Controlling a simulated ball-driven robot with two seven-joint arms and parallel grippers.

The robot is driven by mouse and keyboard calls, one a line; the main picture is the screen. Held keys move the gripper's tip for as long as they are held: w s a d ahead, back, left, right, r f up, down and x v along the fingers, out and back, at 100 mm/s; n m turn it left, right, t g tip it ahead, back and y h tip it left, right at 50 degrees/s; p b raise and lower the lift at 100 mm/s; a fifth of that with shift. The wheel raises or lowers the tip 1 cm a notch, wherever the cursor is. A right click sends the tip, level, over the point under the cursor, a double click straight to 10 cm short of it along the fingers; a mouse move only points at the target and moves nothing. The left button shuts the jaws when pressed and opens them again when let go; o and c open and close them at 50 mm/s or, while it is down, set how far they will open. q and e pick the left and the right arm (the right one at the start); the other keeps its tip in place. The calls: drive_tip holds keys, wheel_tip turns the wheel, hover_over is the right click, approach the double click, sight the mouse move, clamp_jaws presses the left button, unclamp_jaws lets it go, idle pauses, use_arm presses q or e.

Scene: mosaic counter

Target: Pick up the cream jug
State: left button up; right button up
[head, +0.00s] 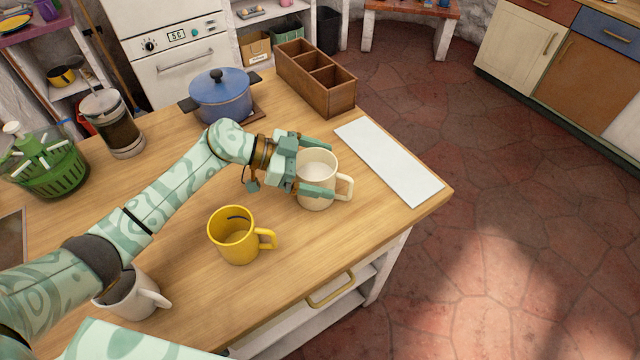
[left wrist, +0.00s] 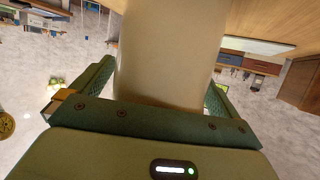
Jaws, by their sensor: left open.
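A cream mug-like vessel with a handle on its right, which I take for the cream jug (head: 317,167), stands upright on the wooden counter (head: 300,260). My left gripper (head: 318,176) is open, with its fingers reaching along both sides of the jug. In the left wrist view the jug's pale body (left wrist: 170,50) fills the middle between the two fingers of the gripper (left wrist: 158,85). Contact of the fingers with the jug cannot be made out. My right gripper does not show.
A yellow mug (head: 237,240) stands in front of the jug. A white mug (head: 135,298) is partly behind my left arm. A white board (head: 390,160) lies to the right, with a wooden divided box (head: 318,82) and a blue pot (head: 220,98) farther back.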

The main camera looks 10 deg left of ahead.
use_arm(q)
drive_tip(key=shift+r, duration=0.1)
drive_tip(key=c, duration=1.8)
